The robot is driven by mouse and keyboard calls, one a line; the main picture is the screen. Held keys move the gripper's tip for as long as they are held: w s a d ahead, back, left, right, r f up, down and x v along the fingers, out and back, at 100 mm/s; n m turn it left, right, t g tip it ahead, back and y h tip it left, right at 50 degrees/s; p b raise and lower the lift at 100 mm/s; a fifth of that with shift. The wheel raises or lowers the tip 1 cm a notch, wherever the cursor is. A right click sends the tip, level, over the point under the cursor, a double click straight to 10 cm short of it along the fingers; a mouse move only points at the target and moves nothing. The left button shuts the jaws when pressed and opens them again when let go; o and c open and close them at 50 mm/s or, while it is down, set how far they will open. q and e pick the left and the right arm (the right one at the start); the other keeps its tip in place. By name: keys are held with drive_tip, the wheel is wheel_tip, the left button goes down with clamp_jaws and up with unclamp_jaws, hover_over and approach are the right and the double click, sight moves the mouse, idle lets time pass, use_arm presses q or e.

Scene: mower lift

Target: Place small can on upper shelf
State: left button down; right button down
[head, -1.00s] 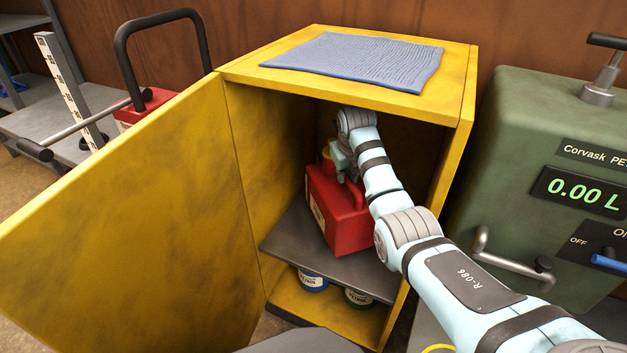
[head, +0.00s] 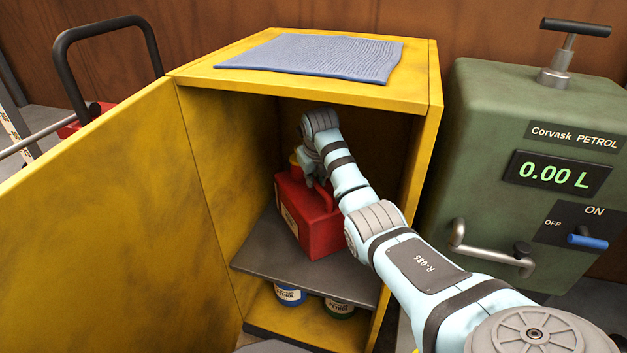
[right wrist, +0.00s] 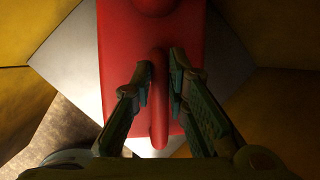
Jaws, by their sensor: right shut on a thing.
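The small red can (head: 311,222), with a yellow cap, is inside the yellow cabinet on or just above the grey upper shelf (head: 270,245). I cannot tell whether its base fully rests there. My right gripper (head: 318,178) reaches into the cabinet from the right, above the can. In the right wrist view, the fingers of the right gripper (right wrist: 161,82) are on either side of the red handle (right wrist: 159,115), shut on it, with the can body (right wrist: 150,30) beyond. My left gripper is not in view.
The yellow door (head: 110,220) stands open to the left. Two tins, blue-labelled (head: 290,295) and green-labelled (head: 339,308), stand below the shelf. A blue-grey mat (head: 320,55) lies on the cabinet top. A green petrol dispenser (head: 490,150) stands close on the right.

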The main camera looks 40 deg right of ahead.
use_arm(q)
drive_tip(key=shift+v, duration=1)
use_arm(e)
drive_tip(key=c, duration=2)
unclamp_jaws()
drive_tip(key=shift+f, duration=0.15)
drive_tip(key=o, duration=0.4)
drive_tip(key=shift+s, duration=0.1)
drive_tip(key=shift+o, duration=0.2)
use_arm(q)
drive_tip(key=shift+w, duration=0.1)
use_arm(e)
drive_tip(key=shift+r, duration=0.2)
